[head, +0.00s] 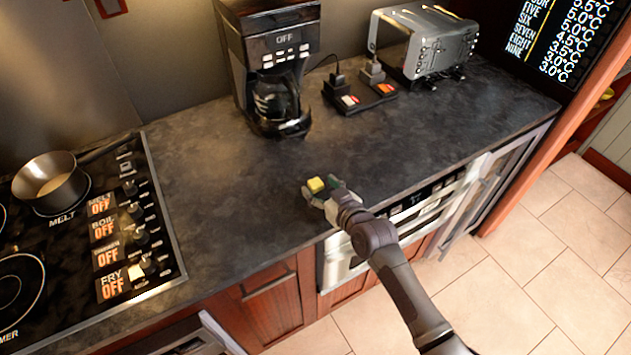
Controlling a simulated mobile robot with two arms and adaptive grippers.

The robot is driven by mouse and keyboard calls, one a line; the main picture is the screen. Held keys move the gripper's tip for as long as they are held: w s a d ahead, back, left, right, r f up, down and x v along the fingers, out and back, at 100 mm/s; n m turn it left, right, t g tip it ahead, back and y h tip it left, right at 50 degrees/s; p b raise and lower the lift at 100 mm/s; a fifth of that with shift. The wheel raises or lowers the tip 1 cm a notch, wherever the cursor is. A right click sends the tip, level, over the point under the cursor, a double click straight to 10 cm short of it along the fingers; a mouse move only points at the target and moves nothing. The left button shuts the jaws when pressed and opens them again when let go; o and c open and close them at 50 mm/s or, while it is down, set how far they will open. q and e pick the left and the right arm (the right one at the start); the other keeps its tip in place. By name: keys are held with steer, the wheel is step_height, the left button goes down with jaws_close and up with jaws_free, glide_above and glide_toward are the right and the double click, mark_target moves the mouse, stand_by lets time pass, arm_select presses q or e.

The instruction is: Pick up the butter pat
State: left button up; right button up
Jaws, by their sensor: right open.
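A small yellow block, which looks like the butter pat (316,185), is at the front part of the dark countertop (235,200). My right gripper (320,190) reaches in from the lower right. Its fingers are open around or just beside the yellow block; I cannot tell whether they touch it. Part of the block's lower side is hidden by the gripper. My left gripper is not in view.
A coffee maker (270,60) stands at the back, with a power strip (360,98) and a toaster (425,40) to its right. A pot (50,182) sits on the stove at the left. The counter between stove and gripper is clear. An oven front (400,220) is below the counter's edge.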

steer(key=shift+w+a+f, duration=0.25)
steer(key=shift+w+a, duration=0.05)
steer(key=shift+w, duration=0.2)
steer(key=shift+s, duration=0.1)
steer(key=shift+c, duration=0.9)
steer(key=c, duration=0.8)
steer(key=shift+r, duration=0.15)
steer(key=shift+r, duration=0.65)
step_height(320, 180, up, 3)
steer(key=shift+f+b, duration=0.1)
steer(key=shift+b, duration=0.3)
steer(key=shift+s+d+r+b, duration=0.35)
steer(key=shift+s+d+r, duration=0.7)
steer(key=shift+d, duration=0.6)
steer(key=shift+s+d+r+b, duration=0.3)
steer(key=shift+s+d+r, duration=0.8)
steer(key=shift+d, duration=0.6)
steer(key=shift+s+d+r+b, duration=0.35)
steer(key=shift+s+d+r, duration=0.7)
steer(key=shift+d, duration=0.6)
